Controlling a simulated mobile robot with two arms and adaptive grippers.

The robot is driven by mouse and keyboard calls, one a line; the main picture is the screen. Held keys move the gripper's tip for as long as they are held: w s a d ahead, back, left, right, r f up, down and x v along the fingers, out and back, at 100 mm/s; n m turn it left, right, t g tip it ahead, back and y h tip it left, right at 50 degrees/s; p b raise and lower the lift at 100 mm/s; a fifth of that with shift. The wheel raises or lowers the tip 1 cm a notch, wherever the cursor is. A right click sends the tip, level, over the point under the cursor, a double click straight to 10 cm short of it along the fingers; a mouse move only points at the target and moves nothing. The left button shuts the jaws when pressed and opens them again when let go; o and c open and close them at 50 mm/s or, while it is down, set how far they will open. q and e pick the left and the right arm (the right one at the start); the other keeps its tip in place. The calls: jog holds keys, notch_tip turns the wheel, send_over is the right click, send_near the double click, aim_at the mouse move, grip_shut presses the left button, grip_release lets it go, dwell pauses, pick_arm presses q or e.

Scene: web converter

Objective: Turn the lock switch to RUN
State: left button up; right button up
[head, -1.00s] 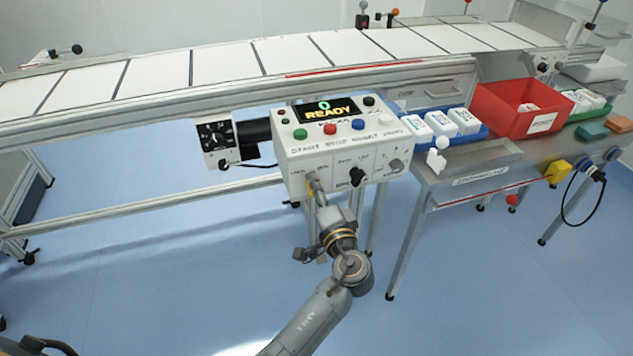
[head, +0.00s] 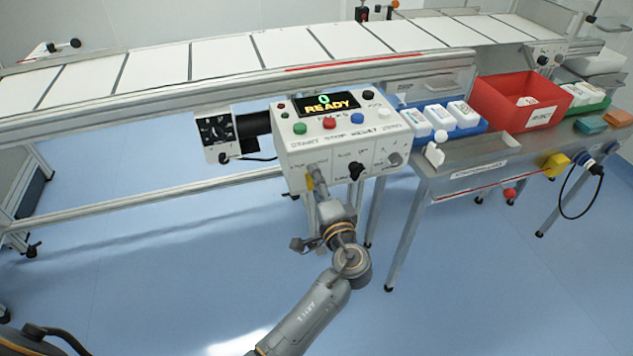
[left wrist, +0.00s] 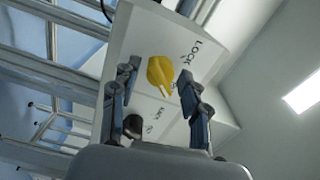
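The lock switch is a yellow knob (left wrist: 160,74) on the pale front panel of the control box (head: 335,152). In the left wrist view the word LOCK stands to the upper right of the knob. Its ridge points down and slightly right in that view. My left gripper (left wrist: 156,82) is open, one finger on each side of the knob, with visible gaps. In the head view my left gripper (head: 318,175) is at the left part of the box's front, hiding most of the knob. The box display (head: 328,104) reads READY. My right gripper is not in view.
A black selector knob (head: 356,171) sits close to the right of my gripper. Colored buttons line the box top. A conveyor (head: 225,62) runs behind. A steel table (head: 470,156) with a red bin (head: 505,112) stands at right. The floor in front is clear.

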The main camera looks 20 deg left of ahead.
pick_arm(q)
jog(key=v, duration=0.7)
jog(key=shift+s+d, duration=0.15)
jog(key=shift+s, duration=0.05)
dwell(0.5)
